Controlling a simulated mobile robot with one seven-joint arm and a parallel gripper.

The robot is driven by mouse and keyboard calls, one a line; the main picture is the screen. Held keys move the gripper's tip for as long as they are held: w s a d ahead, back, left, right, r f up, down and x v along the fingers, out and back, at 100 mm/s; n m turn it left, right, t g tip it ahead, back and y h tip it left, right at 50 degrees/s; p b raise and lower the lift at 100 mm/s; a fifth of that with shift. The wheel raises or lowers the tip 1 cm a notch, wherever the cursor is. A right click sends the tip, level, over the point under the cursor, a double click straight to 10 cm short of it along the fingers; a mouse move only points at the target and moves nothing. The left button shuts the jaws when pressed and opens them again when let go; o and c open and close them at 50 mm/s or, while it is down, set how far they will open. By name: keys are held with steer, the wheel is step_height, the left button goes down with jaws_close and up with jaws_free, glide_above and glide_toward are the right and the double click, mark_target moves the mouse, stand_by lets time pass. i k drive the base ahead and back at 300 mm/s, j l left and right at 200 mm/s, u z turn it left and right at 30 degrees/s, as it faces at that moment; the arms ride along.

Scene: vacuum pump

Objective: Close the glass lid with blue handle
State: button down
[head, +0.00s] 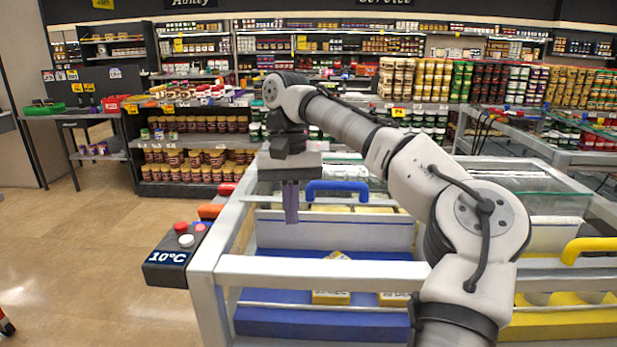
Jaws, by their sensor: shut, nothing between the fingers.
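The blue handle (337,186) stands up on the front edge of the glass lid (345,172) at the far part of a white-framed cooler. My arm and gripper hide much of this lid. The near part of the cooler below it is uncovered, showing a blue interior (300,322) with a few yellow and white boxes (330,297). My gripper (291,220) points down, its fingers together and empty. It appears just left of the blue handle in the picture; I cannot tell whether they touch.
The cooler's front rail (300,272) runs across the near side. A yellow handle (590,248) is on the right section. Stocked shelves stand behind; open floor lies left.

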mark_target(364, 199)
steer(key=i, duration=1.15)
